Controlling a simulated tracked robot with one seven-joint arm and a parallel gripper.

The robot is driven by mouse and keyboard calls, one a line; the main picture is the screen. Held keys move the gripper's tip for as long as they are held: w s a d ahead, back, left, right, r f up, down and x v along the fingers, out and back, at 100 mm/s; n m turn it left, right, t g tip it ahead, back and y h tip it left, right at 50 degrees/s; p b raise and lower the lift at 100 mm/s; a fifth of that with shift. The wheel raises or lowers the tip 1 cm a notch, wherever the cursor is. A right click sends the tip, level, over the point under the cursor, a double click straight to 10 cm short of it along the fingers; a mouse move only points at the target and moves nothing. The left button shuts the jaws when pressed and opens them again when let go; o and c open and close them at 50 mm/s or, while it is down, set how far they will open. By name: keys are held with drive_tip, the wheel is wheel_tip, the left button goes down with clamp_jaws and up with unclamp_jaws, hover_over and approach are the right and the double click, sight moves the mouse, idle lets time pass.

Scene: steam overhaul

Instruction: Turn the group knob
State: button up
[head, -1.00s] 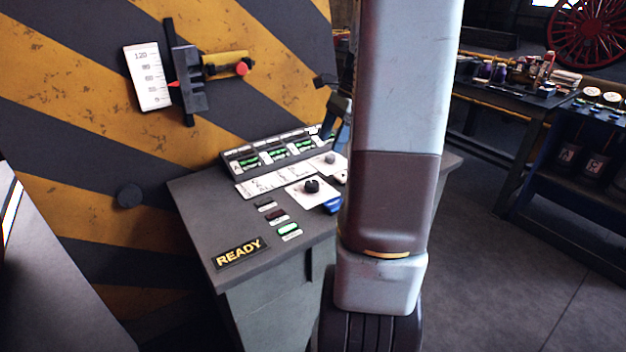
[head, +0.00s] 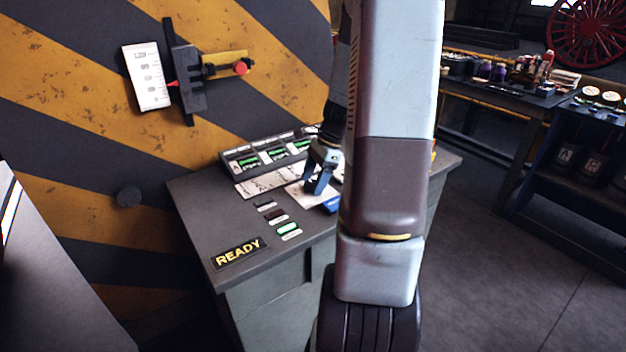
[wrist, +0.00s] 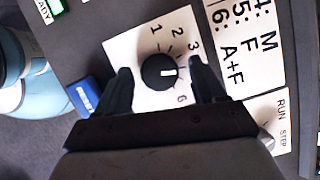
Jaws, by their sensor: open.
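The group knob (wrist: 159,72) is a round black knob with a white pointer line, on a white dial plate (wrist: 128,48) marked with numbers. Its pointer faces right in the wrist view, just past the 3; the figures nearest my gripper are partly hidden. My gripper (wrist: 158,80) is open, with one finger on each side of the knob; I cannot tell whether either finger touches it. In the head view my gripper (head: 318,186) points down over the dial plate and hides the knob.
The sloped grey console (head: 205,205) carries a READY sign (head: 238,253), several small buttons and a green-lit display row (head: 270,155). A blue block (wrist: 83,96) sits beside the dial plate. A second RUN/STEP dial (wrist: 266,137) is close to my right finger.

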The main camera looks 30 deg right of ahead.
drive_tip(key=shift+f, duration=0.1)
drive_tip(key=c, duration=1)
drive_tip(key=shift+a, duration=0.1)
drive_tip(key=shift+c, duration=0.3)
